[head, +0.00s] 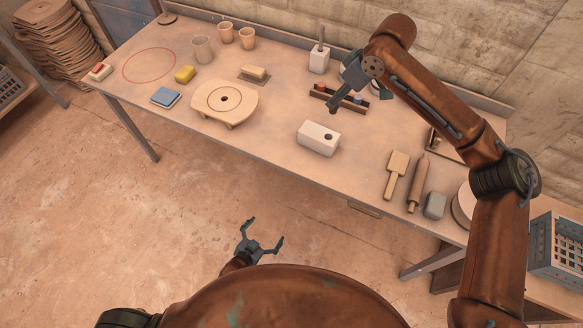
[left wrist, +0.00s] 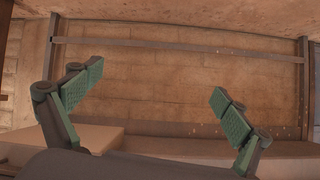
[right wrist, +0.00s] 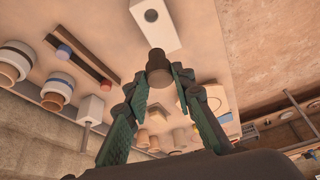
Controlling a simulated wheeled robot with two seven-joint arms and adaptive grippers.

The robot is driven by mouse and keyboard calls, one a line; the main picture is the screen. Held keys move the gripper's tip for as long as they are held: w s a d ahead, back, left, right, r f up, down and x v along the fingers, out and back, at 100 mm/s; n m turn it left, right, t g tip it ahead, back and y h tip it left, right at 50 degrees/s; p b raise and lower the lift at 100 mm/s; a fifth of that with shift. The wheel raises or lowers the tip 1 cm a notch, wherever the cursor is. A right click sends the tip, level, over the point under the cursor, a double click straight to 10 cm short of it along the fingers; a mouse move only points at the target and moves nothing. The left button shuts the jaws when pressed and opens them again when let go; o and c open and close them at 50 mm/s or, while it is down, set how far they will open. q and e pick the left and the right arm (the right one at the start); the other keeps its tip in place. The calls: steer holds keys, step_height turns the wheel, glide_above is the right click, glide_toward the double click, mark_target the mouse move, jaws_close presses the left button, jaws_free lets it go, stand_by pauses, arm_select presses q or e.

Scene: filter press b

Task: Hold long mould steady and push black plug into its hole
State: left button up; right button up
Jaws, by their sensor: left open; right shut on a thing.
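The long mould (head: 316,145) is a pale block with one dark round hole in its top, near its right end in the head view. It lies on the table, and it also shows in the right wrist view (right wrist: 166,37). My right gripper (head: 335,106) is shut on the black plug (right wrist: 158,66), a dark, short cylinder between its fingertips. The plug is held above the table, behind the mould and apart from it. In the head view I cannot separate plug from fingers. My left gripper (head: 266,231) is open and empty, low in front of the table, away from the mould.
A round-topped stool-like board (head: 240,93) stands left of the mould. A dark rack (head: 320,92) with coloured pieces is behind it. A paddle (head: 396,172), a rolling pin (head: 418,183) and a grey block (head: 435,205) lie to the right. The table is clear in front of the mould.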

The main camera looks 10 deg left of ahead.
arm_select(q)
steer(key=w+d+r+t, duration=0.1)
steer(key=w+d+r, duration=0.15)
steer(key=r, duration=0.35)
steer(key=w+d+r+t+h, duration=0.1)
steer(key=w+r, duration=0.2)
steer(key=r, duration=0.3)
steer(key=w+d+r+t, duration=0.1)
steer(key=w+d+r, duration=0.15)
steer(key=r, duration=0.35)
steer(key=n+t+h, duration=0.1)
steer(key=t+h, duration=0.1)
glide_toward(310, 140)
steer(key=v, duration=0.3)
steer(key=shift+d+f, duration=0.15)
steer(key=shift+f, duration=0.15)
steer(key=x, duration=1.2)
steer(key=shift+r, duration=0.3)
steer(key=shift+c, duration=0.4)
jaws_close()
steer(key=c, duration=2.4)
jaws_free()
